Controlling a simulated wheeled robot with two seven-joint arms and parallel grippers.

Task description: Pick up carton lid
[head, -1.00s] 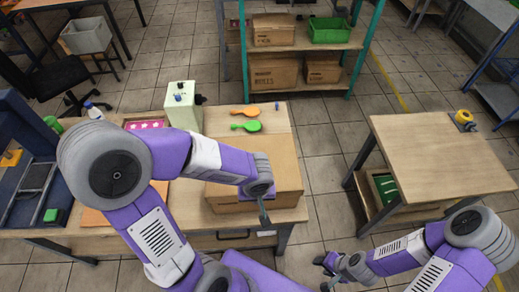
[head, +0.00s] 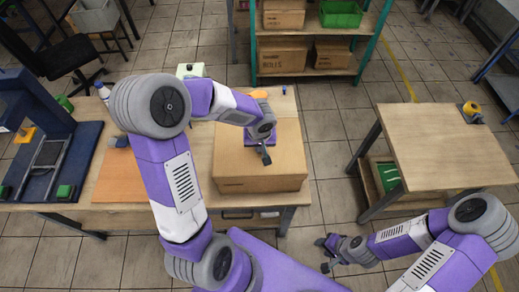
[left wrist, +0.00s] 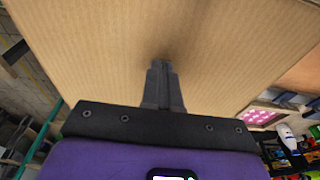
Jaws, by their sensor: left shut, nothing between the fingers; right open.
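The cardboard carton (head: 285,165) stands on the left table, with its flat brown top facing up and its front side visible. I cannot tell the lid apart from the rest of the carton. My left gripper (head: 266,158) is shut and empty over the carton's top. In the left wrist view the carton's cardboard (left wrist: 95,45) fills most of the picture, and the closed fingers (left wrist: 163,70) point at it, touching or very close. My right gripper (head: 323,254) is open and empty, low over the floor right of the left table.
A blue press-like machine (head: 85,145) stands at the left table's left end, beside an orange board (head: 120,178). A second wooden table (head: 440,145) is at right with a yellow-topped item (head: 471,108). A shelf with cartons (head: 283,55) stands behind. Floor between the tables is clear.

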